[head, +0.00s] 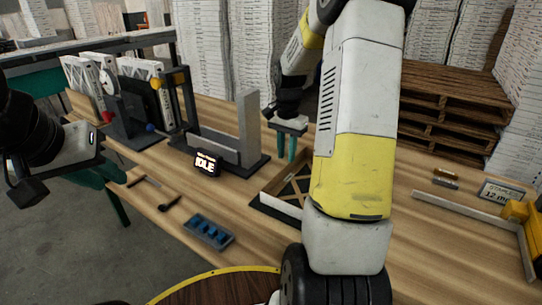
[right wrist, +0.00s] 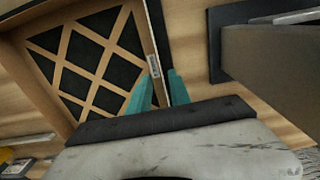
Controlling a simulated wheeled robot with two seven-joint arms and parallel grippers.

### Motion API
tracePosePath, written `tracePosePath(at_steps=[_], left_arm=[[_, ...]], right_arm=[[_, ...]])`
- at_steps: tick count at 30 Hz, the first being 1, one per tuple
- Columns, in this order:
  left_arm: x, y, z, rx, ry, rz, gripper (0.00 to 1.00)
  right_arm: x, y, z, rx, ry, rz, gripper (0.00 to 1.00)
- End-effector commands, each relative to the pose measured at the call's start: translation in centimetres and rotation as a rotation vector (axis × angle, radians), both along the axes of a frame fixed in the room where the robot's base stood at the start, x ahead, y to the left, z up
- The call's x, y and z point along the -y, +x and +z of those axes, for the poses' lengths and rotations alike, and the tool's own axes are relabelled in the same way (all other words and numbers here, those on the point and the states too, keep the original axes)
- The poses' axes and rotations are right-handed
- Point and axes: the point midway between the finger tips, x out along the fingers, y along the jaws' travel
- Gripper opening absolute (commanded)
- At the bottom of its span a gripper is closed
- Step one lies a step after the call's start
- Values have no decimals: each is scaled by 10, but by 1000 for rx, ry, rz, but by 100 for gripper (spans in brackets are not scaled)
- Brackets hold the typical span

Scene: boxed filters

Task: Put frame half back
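A frame half (head: 296,188) with tan diagonal lattice over dark panels lies flat on the table, partly hidden behind my right arm in the head view. The right wrist view shows its lattice (right wrist: 92,58) and a pale side edge with a small label. My right gripper (head: 287,148) points down near its far edge. Its teal fingers (right wrist: 158,92) stand apart, one on each side of the labelled edge; I cannot tell whether they touch it. My left gripper (head: 106,178) is off the table's left edge, with nothing visible in it; its finger gap is unclear.
A grey upright fixture (head: 246,125) stands close left of my right gripper, with an IDLE display (head: 207,165) before it. Boxed filters (head: 140,80) stand in a rack behind.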

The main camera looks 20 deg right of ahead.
Motion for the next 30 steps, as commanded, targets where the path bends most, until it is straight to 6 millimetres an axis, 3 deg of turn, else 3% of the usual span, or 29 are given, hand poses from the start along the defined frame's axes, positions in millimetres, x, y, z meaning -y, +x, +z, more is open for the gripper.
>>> tracePosePath(at_steps=[6, 12, 17, 24, 30], left_arm=[[0, 0, 0, 0, 0, 0, 28], [0, 0, 0, 0, 0, 0, 28], [0, 0, 0, 0, 0, 0, 28], [0, 0, 0, 0, 0, 0, 28], [0, 0, 0, 0, 0, 0, 28]], right_arm=[[0, 1, 44, 3, -1, 0, 24], [-1, -1, 63, 4, 0, 4, 24], [-18, -18, 91, 58, 1, 93, 24], [-72, -93, 153, 256, -9, 418, 24], [-110, -163, 172, 433, -34, 692, 24]])
